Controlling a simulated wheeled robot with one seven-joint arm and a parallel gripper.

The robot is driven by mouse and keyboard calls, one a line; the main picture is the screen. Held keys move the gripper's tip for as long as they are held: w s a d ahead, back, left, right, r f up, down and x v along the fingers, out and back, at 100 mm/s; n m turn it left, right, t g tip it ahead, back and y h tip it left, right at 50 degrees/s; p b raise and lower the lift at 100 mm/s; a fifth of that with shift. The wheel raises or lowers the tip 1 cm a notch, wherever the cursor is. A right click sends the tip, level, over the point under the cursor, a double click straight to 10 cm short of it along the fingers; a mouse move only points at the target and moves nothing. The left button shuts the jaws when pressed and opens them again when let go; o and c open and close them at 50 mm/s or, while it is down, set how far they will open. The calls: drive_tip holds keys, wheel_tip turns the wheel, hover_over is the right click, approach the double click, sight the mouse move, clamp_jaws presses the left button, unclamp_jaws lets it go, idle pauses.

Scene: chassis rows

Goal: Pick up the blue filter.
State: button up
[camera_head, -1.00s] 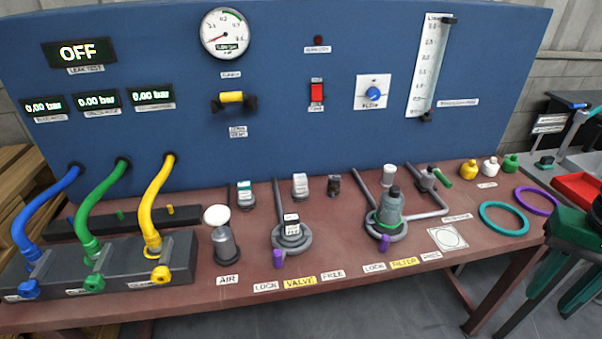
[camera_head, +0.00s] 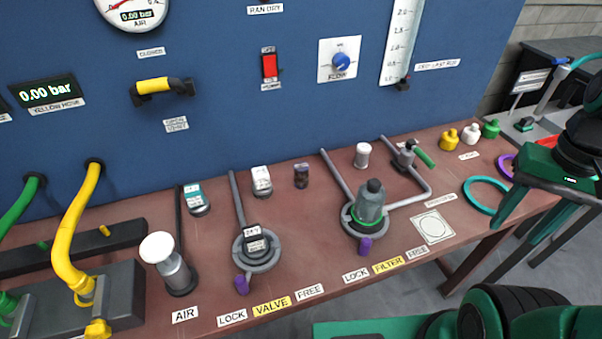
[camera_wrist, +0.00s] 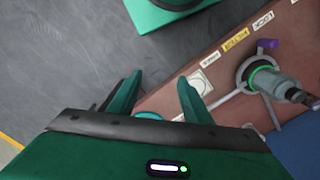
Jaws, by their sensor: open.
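No plainly blue filter can be made out in either view. At the FILTER label, a grey filter housing (camera_head: 370,204) with a green ring at its base stands upright in a round grey holder (camera_head: 351,229) with a purple lever (camera_head: 365,246). It also shows at the right of the wrist view (camera_wrist: 284,88). A small white cylinder (camera_head: 362,155) stands behind it. My gripper (camera_head: 508,238) is open and empty at the right, near the table's right end and apart from the housing. Its two green fingers (camera_wrist: 160,78) show in the wrist view.
A teal ring (camera_head: 483,209) and yellow, white and green caps (camera_head: 470,134) lie at the table's right. A square marked pad (camera_head: 440,219) lies right of the housing. The blue panel (camera_head: 230,100) rises behind. The valve holder (camera_head: 238,254) stands to the left.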

drive_tip(key=shift+o, duration=0.3)
drive_tip(key=shift+s+a+r, duration=0.1)
drive_tip(key=shift+s+r, duration=0.1)
drive_tip(key=shift+r, duration=0.1)
drive_tip(key=w+a+n+t, duration=0.1)
drive_tip(key=w+a+n, duration=0.3)
drive_tip(key=w, duration=0.5)
drive_tip(key=n+t+y, duration=0.2)
drive_tip(key=n+t, duration=0.1)
drive_tip(key=n, duration=0.6)
approach(303, 167)
drive_tip(key=f, duration=0.1)
drive_tip(key=x, duration=0.4)
drive_tip(key=shift+w+a+f, duration=0.2)
drive_tip(key=shift+w+f, duration=0.1)
drive_tip(key=shift+x, duration=3.15)
drive_tip(key=shift+c, duration=0.4)
